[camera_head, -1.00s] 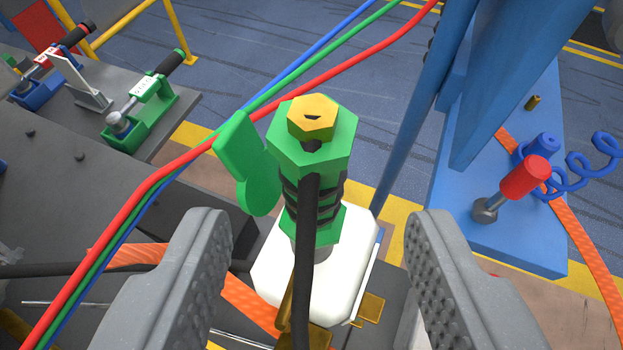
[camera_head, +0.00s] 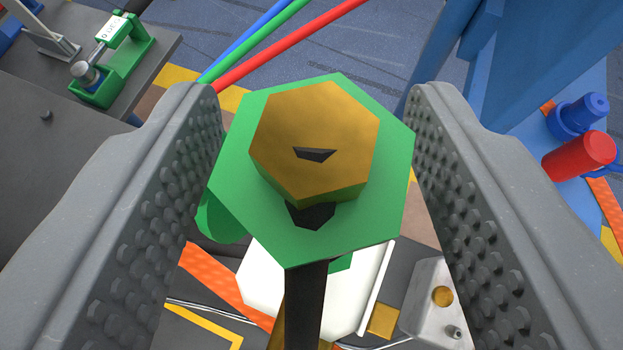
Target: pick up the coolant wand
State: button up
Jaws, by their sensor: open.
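The coolant wand (camera_head: 385,150) shows from above as a green hexagonal head with a brass hex cap (camera_head: 315,125). A black hose or stem (camera_head: 305,305) runs down from its near side. A green lever (camera_head: 215,222) sticks out at its left, mostly hidden. The wand stands over a white block (camera_head: 262,272). My gripper (camera_head: 314,100) is open, one grey studded jaw on each side of the wand's head. The left jaw looks very close to the head, and a narrow gap shows at the right; I cannot tell whether either touches.
A green toggle clamp (camera_head: 120,60) sits on a grey table at the upper left. Blue, green and red lines (camera_head: 290,45) cross behind the wand. A blue post and base with a red-capped fitting (camera_head: 580,155) stand at the right. A grey metal block (camera_head: 435,300) lies low right.

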grip_shut()
